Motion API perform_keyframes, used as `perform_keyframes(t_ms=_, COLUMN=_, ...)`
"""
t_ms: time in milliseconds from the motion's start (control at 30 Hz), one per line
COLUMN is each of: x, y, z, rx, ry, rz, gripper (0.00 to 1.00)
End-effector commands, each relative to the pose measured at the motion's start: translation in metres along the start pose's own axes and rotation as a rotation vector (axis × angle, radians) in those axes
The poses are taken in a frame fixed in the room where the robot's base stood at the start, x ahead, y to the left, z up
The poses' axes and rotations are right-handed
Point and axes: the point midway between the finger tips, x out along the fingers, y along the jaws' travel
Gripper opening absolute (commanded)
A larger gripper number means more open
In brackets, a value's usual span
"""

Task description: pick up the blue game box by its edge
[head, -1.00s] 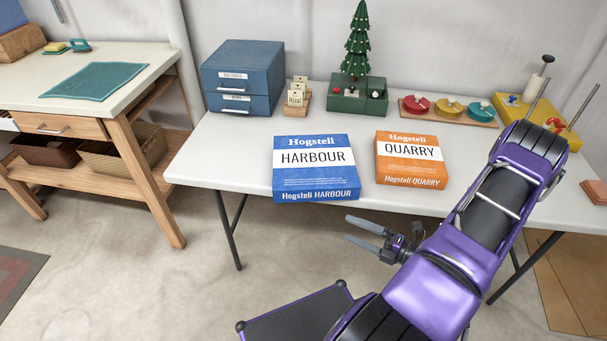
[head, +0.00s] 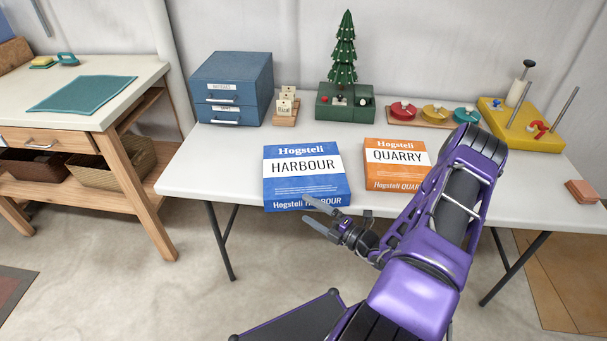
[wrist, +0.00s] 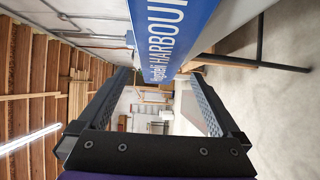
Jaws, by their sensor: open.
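The blue game box (head: 304,179), labelled Hogsteli HARBOUR, lies flat on the white table (head: 225,180) at its front edge. My gripper (head: 309,212) is open and empty at the box's front right, its fingers pointing left. In the head view the upper finger overlaps the box's front side and covers part of its lettering. In the wrist view the box's lettered side (wrist: 165,38) fills the top middle, and its lower end shows between the open fingers (wrist: 160,78). I cannot tell whether a finger touches the box.
An orange QUARRY box (head: 396,160) lies to the right, partly behind my arm. Behind stand a blue drawer unit (head: 232,88), a card holder (head: 286,108), a tree on a green base (head: 345,100) and a knob board (head: 433,115). The table's left front is clear.

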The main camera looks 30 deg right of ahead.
Motion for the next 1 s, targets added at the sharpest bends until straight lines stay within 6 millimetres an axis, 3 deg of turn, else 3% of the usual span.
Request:
perform_keyframes(t_ms=300, x=0.043, y=0.0, z=0.0, rx=0.0, ry=0.004, rz=0.0, gripper=1.0)
perform_keyframes(t_ms=567, x=0.046, y=0.0, z=0.001, rx=0.0, ry=0.002, rz=0.0, gripper=1.0)
perform_keyframes(t_ms=1000, x=0.046, y=0.001, z=0.001, rx=0.0, ry=0.002, rz=0.0, gripper=0.23)
